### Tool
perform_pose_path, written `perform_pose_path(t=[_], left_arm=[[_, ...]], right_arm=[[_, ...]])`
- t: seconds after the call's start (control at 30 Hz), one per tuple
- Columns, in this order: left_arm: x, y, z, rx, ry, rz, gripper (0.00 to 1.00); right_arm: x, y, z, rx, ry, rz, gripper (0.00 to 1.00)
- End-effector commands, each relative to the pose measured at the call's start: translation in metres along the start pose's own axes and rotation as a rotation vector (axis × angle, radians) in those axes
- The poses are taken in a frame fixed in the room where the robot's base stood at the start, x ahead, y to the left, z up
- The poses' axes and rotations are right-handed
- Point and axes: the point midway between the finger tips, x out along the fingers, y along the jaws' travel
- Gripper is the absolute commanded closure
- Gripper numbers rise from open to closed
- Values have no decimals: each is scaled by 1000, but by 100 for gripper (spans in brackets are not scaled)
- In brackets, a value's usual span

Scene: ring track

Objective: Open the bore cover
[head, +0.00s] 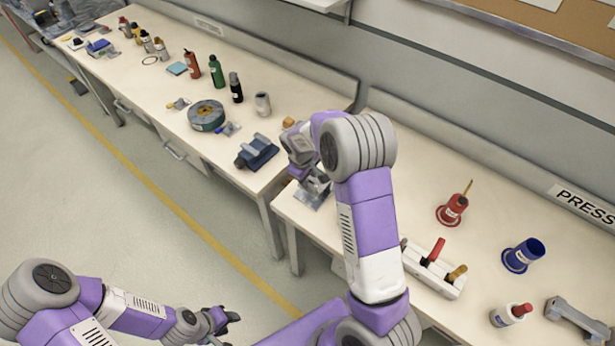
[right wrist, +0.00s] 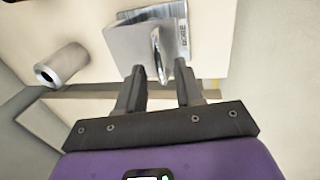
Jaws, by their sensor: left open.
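A grey metal block (head: 315,190) sits at the left end of the right bench, partly hidden by my right arm. In the right wrist view the block (right wrist: 125,42) has a striped, labelled face and a shiny thin metal disc (right wrist: 161,55) standing out from it, seen nearly edge-on. I take this disc for the bore cover. My right gripper (right wrist: 158,78) is open, its fingers apart, with the disc's near end in line with the gap between them. I cannot tell whether they touch it. My left gripper (head: 226,316) is open and empty over the floor, away from the benches.
A grey cylinder (right wrist: 62,65) lies left of the block in the wrist view. A blue-grey clamp (head: 257,152) is on the left bench, across a gap.

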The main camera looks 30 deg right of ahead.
Motion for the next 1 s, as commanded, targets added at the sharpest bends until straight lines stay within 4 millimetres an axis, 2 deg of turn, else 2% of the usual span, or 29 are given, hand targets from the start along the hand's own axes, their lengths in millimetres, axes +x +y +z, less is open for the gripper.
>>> perform_pose_path(t=[0.2, 0.43, 1.0], left_arm=[[0, 0, 0, 0, 0, 0, 57], [0, 0, 0, 0, 0, 0, 57], [0, 0, 0, 0, 0, 0, 57]], right_arm=[[0, 0, 0, 0, 1, 0, 64], [0, 0, 0, 0, 1, 0, 99], [0, 0, 0, 1, 1, 0, 100]])
